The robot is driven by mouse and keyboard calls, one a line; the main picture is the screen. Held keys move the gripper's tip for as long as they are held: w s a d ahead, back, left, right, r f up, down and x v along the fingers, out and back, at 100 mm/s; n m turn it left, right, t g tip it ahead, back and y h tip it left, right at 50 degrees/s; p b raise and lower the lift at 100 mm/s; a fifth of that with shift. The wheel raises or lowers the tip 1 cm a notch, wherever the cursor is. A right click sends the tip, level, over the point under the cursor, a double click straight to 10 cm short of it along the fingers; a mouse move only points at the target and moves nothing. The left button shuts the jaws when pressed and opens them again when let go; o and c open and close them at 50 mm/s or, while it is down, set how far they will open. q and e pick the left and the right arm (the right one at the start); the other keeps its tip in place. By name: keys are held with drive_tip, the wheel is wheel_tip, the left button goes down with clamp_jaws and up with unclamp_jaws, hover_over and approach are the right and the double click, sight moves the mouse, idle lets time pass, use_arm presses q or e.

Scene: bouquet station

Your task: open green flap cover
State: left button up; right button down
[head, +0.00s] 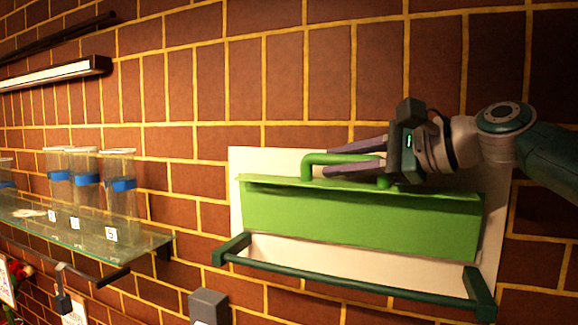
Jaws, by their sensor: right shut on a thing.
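The green flap cover (360,218) is on a white panel (265,162) on the brick wall. It appears raised, with a white area showing between its lower edge and the dark green bar. A green handle (312,160) stands at its top edge. My right gripper (345,158) comes in from the right, with its two long fingers shut on the handle. Part of the handle is hidden behind the fingers. My left gripper is not in view.
A dark green bar (340,280) on brackets runs below the flap. At left, a glass shelf (85,238) holds several clear cylinders (118,195) with blue bands. A grey box (208,306) is at the bottom. Bare brick wall lies above the panel.

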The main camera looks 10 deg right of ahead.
idle(0.4)
drive_tip(key=c, duration=0.7)
unclamp_jaws()
drive_tip(key=shift+d, duration=0.1)
drive_tip(key=shift+s+d, duration=0.15)
drive_tip(key=shift+s, duration=0.05)
drive_tip(key=b+v, duration=0.5)
drive_tip(key=v, duration=0.4)
drive_tip(key=shift+s+d+r, duration=0.1)
drive_tip(key=shift+r, duration=0.05)
